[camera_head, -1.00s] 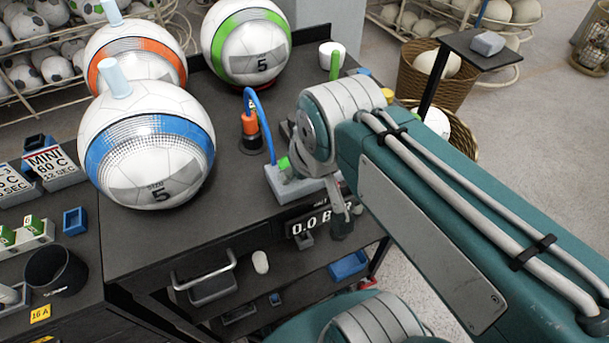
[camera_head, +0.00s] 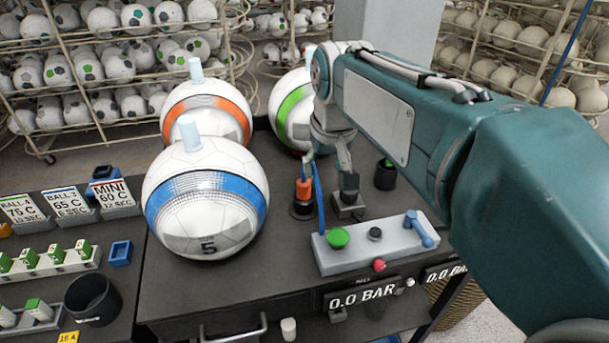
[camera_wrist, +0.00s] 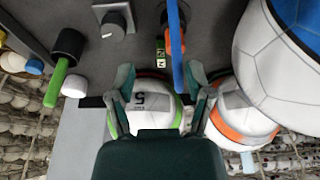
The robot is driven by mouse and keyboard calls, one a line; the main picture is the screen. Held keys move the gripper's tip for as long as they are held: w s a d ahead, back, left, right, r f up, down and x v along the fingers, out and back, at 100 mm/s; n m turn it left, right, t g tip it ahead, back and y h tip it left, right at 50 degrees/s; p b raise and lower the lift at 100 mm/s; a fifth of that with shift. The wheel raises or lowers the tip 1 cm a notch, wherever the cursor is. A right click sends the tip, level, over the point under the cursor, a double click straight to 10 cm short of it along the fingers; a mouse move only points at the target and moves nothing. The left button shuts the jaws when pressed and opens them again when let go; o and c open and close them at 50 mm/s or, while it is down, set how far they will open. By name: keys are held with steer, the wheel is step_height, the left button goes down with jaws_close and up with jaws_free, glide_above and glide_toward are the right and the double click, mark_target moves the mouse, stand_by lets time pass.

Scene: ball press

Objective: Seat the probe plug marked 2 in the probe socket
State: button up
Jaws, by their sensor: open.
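The orange probe plug (camera_head: 304,189) with a blue cable (camera_head: 318,185) stands upright at a round black base (camera_head: 302,210) on the dark bench. In the wrist view the orange plug (camera_wrist: 175,42) is partly behind the blue cable (camera_wrist: 179,75), with a small green-and-white tag (camera_wrist: 160,50) beside it; its number is hard to read. My gripper (camera_head: 332,170) is above the bench just right of the plug. In the wrist view my gripper (camera_wrist: 165,92) is open and empty, its fingers apart, with the cable crossing between them. I cannot identify the probe socket for certain.
Large balls with blue (camera_head: 206,205), orange (camera_head: 207,112) and green (camera_head: 293,110) bands stand left of and behind the plug. A grey control box (camera_head: 350,255) with a green button is in front. A grey knob block (camera_head: 347,207) and black cup (camera_head: 385,175) are to the right.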

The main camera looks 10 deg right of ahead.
steer(key=w+f+g, duration=0.1)
steer(key=w+g, duration=0.1)
steer(key=w, duration=0.8)
steer(key=f, duration=0.3)
steer(key=w+f, duration=0.1)
steer(key=f, duration=0.1)
steer(key=shift+f, duration=0.3)
steer(key=shift+t, duration=0.3)
steer(key=f, duration=0.2)
steer(key=w+f, duration=0.1)
steer(key=f, duration=0.2)
jaws_close()
